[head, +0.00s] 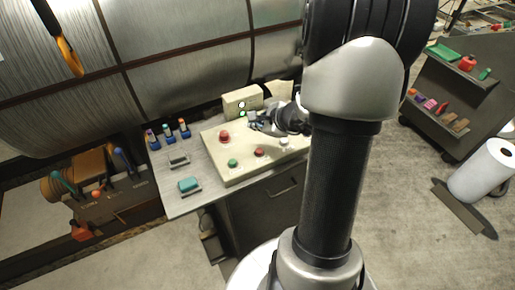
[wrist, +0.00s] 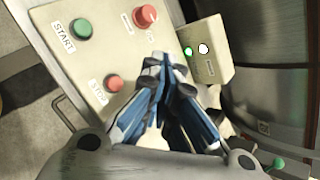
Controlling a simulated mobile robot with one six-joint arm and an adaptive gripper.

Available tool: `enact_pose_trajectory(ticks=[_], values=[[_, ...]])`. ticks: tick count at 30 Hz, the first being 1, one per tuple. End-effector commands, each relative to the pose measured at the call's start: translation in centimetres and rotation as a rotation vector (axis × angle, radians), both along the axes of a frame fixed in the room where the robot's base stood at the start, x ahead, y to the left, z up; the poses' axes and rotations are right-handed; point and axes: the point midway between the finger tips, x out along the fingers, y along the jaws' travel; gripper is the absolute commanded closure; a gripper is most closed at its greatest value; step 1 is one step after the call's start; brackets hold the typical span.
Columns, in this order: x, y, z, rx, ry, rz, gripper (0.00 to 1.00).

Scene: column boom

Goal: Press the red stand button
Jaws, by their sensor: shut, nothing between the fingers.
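The control panel (head: 211,149) is a cream sloped box on a grey bench. A larger red button (head: 224,137) is at its back left and also shows at the top of the wrist view (wrist: 145,16); its label is unreadable. A smaller red button (head: 259,152) sits nearer the front; in the wrist view (wrist: 113,83) its label reads STOP. A green button (head: 232,162) is labelled START in the wrist view (wrist: 82,28). Contact with the panel cannot be told.
A cream box with lit lamps (head: 241,101) stands behind the panel, close to my gripper. A teal block (head: 189,184) and several small coloured items (head: 168,134) lie on the bench's left. A large metal cylinder (head: 190,70) runs behind.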

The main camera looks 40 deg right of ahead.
Motion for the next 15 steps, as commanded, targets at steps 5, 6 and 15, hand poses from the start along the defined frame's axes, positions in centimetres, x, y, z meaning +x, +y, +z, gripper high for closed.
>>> enact_pose_trajectory(ticks=[5,6,15], values=[[0.0,0.0,-0.3,0.0,0.0,0.002,1.0],[0.0,0.1,-0.4,0.0,0.0,0.002,1.0],[0.0,0.1,-3.6,0.0,-0.001,0.003,1.0]])
